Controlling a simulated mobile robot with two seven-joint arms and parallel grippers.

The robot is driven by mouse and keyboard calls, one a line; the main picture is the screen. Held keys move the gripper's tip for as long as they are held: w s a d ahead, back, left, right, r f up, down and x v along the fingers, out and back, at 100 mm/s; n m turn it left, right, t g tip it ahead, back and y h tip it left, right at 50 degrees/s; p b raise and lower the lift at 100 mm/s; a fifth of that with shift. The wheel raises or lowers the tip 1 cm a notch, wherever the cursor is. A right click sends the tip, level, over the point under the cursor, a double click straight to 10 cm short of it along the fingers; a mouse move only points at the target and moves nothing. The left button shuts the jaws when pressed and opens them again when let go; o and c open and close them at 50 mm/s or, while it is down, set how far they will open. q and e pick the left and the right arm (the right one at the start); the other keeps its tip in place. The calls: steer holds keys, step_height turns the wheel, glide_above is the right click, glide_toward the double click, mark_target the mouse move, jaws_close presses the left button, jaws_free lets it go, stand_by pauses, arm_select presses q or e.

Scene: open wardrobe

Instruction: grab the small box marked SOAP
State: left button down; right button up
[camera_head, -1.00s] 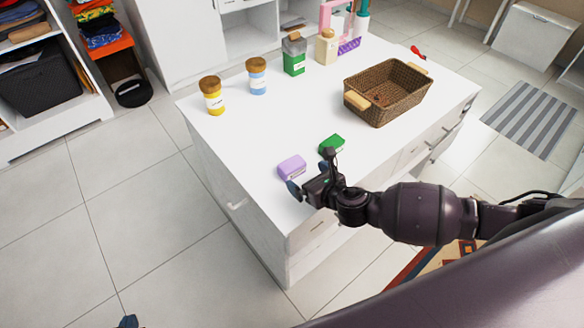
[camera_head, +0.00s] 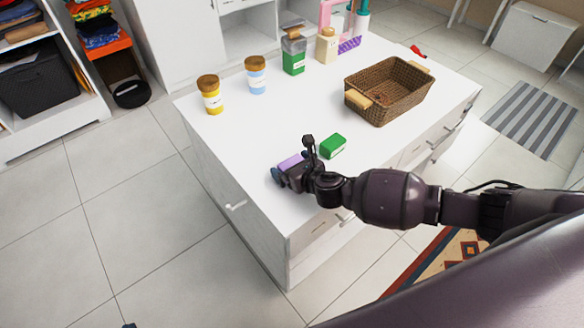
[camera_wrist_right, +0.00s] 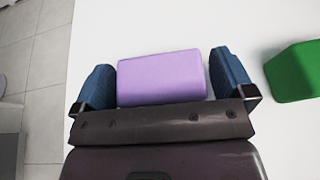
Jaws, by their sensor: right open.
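A small purple box (camera_head: 289,161) lies near the front left corner of the white counter. A small green box (camera_head: 333,146) lies to its right. No lettering can be read on either, so I cannot tell which is marked SOAP. My right gripper (camera_head: 293,164) is open over the purple box and hides much of it in the head view. In the right wrist view the purple box (camera_wrist_right: 160,77) sits between the two blue fingers, with a narrow gap at the right finger. The green box (camera_wrist_right: 296,72) is outside the right finger. My left gripper cannot be made out.
A wicker basket (camera_head: 347,100) stands on the counter's right part. Two lidded jars (camera_head: 211,99) (camera_head: 256,77), a green bottle (camera_head: 293,56) and a beige bottle (camera_head: 326,47) stand along the far left side. The counter's middle (camera_head: 290,108) is clear.

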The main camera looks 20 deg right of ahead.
steer(key=c, duration=0.8)
